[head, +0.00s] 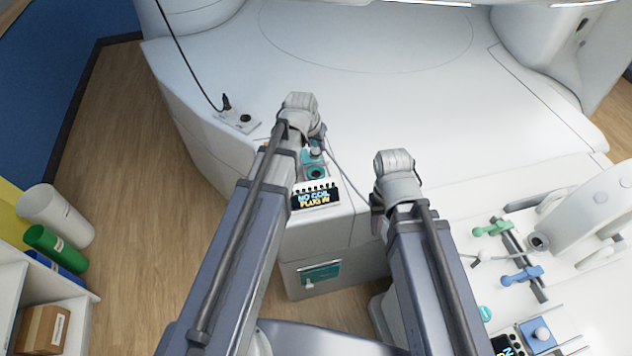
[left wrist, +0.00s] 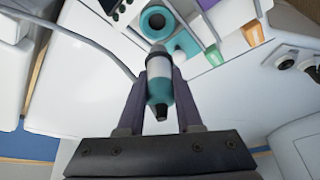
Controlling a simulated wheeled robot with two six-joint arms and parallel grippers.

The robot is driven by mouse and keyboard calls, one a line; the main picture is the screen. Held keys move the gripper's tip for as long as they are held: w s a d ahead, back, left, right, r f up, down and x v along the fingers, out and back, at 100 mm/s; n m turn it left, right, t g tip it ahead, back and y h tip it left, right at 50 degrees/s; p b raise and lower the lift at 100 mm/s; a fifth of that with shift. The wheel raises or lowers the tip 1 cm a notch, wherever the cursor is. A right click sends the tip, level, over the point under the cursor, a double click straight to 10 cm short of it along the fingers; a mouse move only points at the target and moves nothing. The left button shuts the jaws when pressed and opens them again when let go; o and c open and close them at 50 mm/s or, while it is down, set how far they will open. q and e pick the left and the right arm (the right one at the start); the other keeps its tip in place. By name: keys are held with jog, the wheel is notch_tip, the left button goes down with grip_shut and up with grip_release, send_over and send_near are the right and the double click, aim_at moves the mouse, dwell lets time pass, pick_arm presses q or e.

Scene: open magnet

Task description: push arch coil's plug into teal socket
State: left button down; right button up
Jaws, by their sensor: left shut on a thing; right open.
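The teal and white plug (left wrist: 158,80) is between the fingers of my left gripper (left wrist: 158,95), which is shut on it. The grey end of the plug points toward the teal ring-shaped socket (left wrist: 157,20) in the left wrist view, and I cannot tell whether they touch. In the head view my left gripper (head: 318,138) is just behind the teal socket (head: 316,173). The white arch coil (head: 585,215) stands at the right. My right gripper (head: 376,208) is open, partly hidden by its wrist, and holds nothing that I can see.
A display (head: 316,198) in front of the socket reads "NO COIL PLUG IN". A thin cable (head: 348,180) runs between the two arms. Green (head: 492,228) and blue (head: 522,275) clips lie near the coil.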

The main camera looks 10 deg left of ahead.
aim_at(314, 155)
pick_arm(q)
jog(key=shift+f+b, duration=2.75)
jog(key=shift+f, duration=0.35)
jog(key=shift+f+b, duration=1.7)
jog(key=shift+b, duration=0.05)
jog(key=c, duration=0.5)
grip_release()
jog(key=shift+r, duration=0.1)
jog(key=p+v, duration=0.7)
jog(key=shift+s+r, duration=0.2)
jog(key=shift+r, duration=0.1)
